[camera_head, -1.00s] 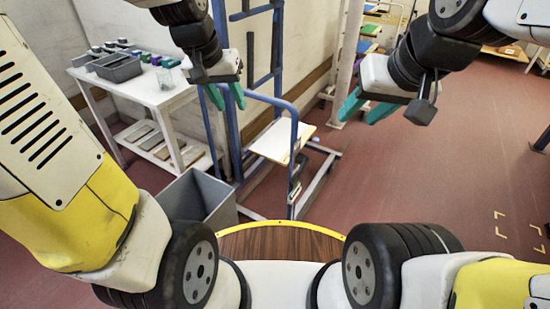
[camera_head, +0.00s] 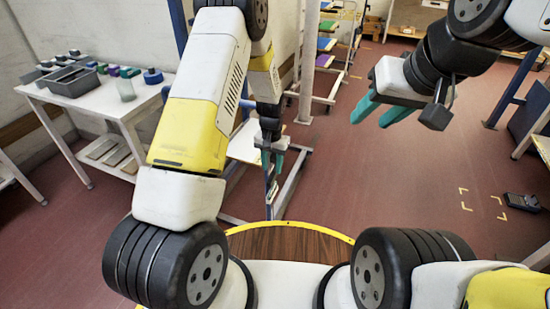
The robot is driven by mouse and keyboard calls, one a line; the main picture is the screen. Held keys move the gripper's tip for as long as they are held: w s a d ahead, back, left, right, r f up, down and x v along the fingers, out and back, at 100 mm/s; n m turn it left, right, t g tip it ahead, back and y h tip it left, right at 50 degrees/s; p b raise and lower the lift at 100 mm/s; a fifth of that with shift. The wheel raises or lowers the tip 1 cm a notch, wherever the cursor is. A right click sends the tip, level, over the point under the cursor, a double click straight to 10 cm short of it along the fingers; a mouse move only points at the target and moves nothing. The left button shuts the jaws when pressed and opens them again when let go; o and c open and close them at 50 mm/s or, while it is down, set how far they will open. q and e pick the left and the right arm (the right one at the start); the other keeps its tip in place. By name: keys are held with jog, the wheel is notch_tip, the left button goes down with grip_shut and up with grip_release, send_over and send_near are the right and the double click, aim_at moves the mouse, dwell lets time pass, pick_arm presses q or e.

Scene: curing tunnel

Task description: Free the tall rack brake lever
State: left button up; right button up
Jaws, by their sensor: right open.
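My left gripper (camera_head: 272,165) points down in front of the blue-framed cart with white boards (camera_head: 243,143). Its two teal fingers show close together from above; whether they are open or shut on something is unclear. My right gripper (camera_head: 386,112) is open and empty, raised over the bare floor at the right. A tall rack with coloured shelves (camera_head: 328,45) stands at the back, partly cut off by the top edge and a pale post. I cannot make out a brake lever. My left arm hides much of the blue-framed cart.
A white table (camera_head: 118,107) at the left holds a grey bin (camera_head: 72,79) and several small coloured items. A pale post (camera_head: 308,65) stands behind the cart. A dark device (camera_head: 522,202) lies on the floor at the right, near yellow corner marks. Red floor between is clear.

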aim_at(272, 176)
pick_arm(q)
notch_tip(272, 176, down, 6)
grip_shut()
dwell(0.4)
dwell(1.2)
